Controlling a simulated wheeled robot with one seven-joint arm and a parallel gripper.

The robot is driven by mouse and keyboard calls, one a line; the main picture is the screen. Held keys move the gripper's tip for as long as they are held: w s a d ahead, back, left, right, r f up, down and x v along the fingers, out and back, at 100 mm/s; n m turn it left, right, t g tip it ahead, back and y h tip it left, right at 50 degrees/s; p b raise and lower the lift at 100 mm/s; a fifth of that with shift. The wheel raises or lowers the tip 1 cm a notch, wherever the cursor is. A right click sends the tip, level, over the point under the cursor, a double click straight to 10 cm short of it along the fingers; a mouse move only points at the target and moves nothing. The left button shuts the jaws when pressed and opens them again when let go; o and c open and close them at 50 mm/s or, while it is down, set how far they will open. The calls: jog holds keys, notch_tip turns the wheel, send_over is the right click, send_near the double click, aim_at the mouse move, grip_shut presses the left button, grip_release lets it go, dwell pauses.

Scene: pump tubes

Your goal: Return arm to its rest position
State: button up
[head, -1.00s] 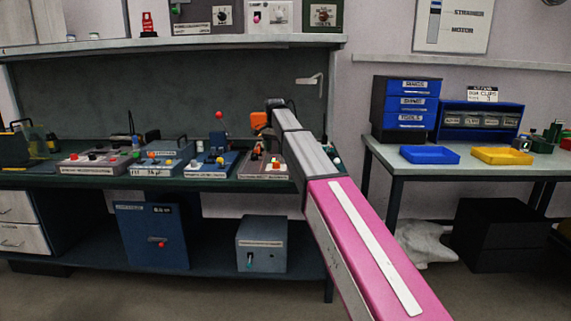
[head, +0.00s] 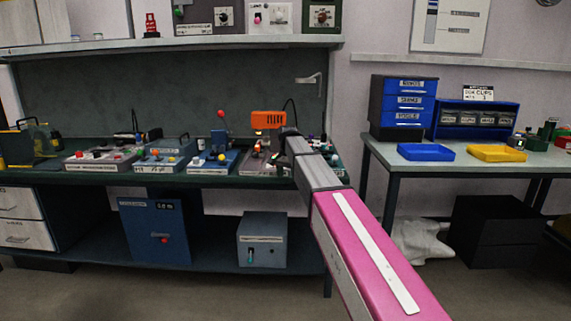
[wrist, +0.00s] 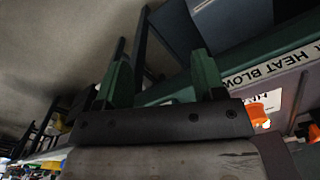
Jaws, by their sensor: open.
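My gripper shows in the wrist view (wrist: 160,80) as two green fingers spread wide apart, with nothing between them. In the head view my pink and grey arm reaches toward the right part of the long workbench (head: 60,177); the fingers cannot be made out there. The arm's far end is in front of an orange tool (head: 268,120) on the bench.
Several control boxes, including a blue one (head: 213,163), line the bench. A shelf (head: 180,44) hangs above. A side table (head: 385,153) at right holds a blue tray (head: 425,152), a yellow tray (head: 497,153) and drawers (head: 405,105). Floor in front is clear.

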jog(key=s+d+f+n, duration=0.2)
jog(key=s+d+f, duration=0.4)
jog(key=s+f, duration=0.3)
jog(key=s+d+f+n, duration=0.2)
jog(key=s+d+f, duration=0.4)
jog(key=s+f, duration=0.4)
jog(key=s+d+f+n, duration=0.1)
jog(key=s+d+f, duration=0.5)
jog(key=s+f, duration=0.4)
jog(key=shift+s+n, duration=0.4)
jog(key=shift+s, duration=0.1)
